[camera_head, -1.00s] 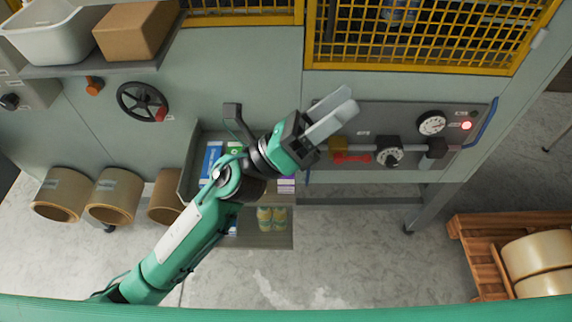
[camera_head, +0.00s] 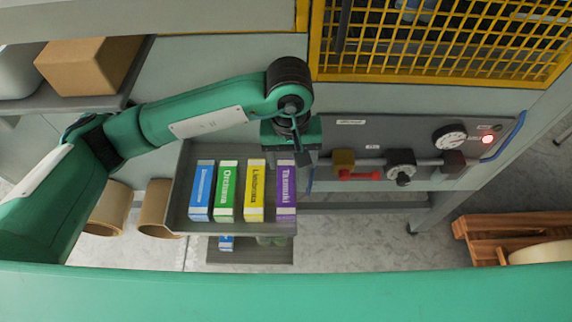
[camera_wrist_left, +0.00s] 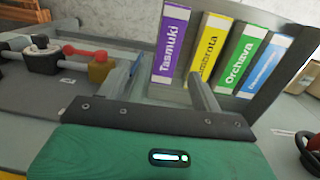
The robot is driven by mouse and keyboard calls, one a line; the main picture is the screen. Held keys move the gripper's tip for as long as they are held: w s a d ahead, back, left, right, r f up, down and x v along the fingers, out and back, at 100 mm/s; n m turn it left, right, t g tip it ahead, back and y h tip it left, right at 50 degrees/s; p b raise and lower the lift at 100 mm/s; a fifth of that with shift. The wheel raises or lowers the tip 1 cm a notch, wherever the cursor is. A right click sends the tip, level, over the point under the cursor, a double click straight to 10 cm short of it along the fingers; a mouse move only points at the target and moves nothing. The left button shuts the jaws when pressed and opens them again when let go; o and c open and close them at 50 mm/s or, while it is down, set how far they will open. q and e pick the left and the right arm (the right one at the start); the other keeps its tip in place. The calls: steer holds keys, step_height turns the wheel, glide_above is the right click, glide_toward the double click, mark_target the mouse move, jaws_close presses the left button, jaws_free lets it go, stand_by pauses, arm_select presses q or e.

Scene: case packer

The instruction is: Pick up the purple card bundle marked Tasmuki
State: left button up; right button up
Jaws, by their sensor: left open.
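The purple card bundle marked Tasmuki (camera_head: 286,191) stands at the right end of a row of card bundles in a grey tray (camera_head: 180,205). In the left wrist view the purple bundle (camera_wrist_left: 173,40) shows its white lettering. My left gripper (camera_head: 298,157) points down at the far end of this bundle. In the left wrist view its two fingers are spread and empty, and the bundle appears between and beyond them. I cannot tell how far the fingertips are from it. The arm hides part of the bundle's far end in the head view. My right gripper is not in view.
Yellow (camera_head: 255,190), green (camera_head: 227,190) and blue (camera_head: 201,190) bundles stand left of the purple one. A control panel with a red-handled valve (camera_head: 360,176), knob (camera_head: 401,166) and gauge (camera_head: 450,137) is at the right. A lower shelf (camera_head: 270,256) lies below the tray.

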arm_select(q)
steer(key=w, duration=0.1)
steer(key=p, duration=0.2)
glide_above(286, 185)
steer(key=f, duration=0.2)
steer(key=s+f, duration=0.1)
steer(key=f, duration=0.1)
steer(key=shift+d+f, duration=0.2)
steer(key=shift+f, duration=0.1)
steer(key=f, duration=0.2)
steer(key=shift+w+f+p, duration=0.3)
steer(key=shift+w+p, duration=0.05)
steer(key=shift+p, duration=0.05)
steer(key=shift+s+f+p, duration=0.1)
steer(key=shift+f+p, duration=0.35)
steer(key=shift+f, duration=0.2)
steer(key=f+p, duration=0.1)
steer(key=f, duration=0.1)
steer(key=f+p, duration=0.1)
steer(key=shift+w+a+f, duration=0.2)
steer(key=shift+f, duration=0.2)
steer(key=shift+f+p, duration=0.35)
steer(key=shift+f, duration=0.1)
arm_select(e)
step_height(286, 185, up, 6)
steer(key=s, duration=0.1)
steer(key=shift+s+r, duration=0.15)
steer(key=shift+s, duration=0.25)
